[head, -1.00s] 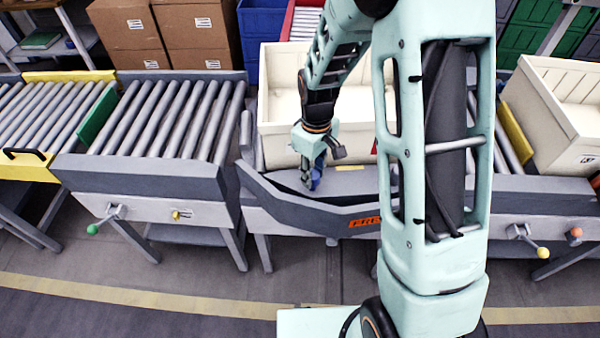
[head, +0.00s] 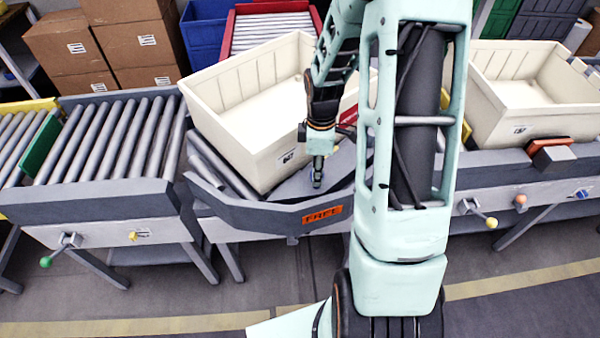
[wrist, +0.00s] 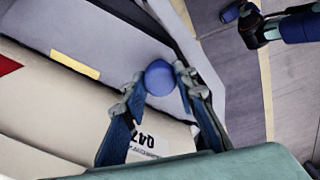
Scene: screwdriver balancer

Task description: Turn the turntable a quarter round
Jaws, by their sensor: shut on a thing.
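The turntable (head: 330,172) is a grey deck with rollers at its left, behind a dark angled guard with an orange FREE label (head: 322,215). A cream tote (head: 225,125) labelled 047 sits on it, turned at an angle to the conveyors. In the wrist view, a blue ball knob (wrist: 160,79) stands beside the tote wall (wrist: 60,115). My gripper (head: 317,183) is low over the deck, just right of the tote's near corner. In the wrist view, my gripper (wrist: 160,73) has its fingers on both sides of the knob, shut on it.
A roller conveyor (head: 115,140) with a green stop plate (head: 32,150) lies left. A second cream tote (head: 535,95) stands on the right conveyor behind an orange stop (head: 548,143). A red-framed conveyor (head: 270,30) lies behind. Levers with ball knobs stick out in front.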

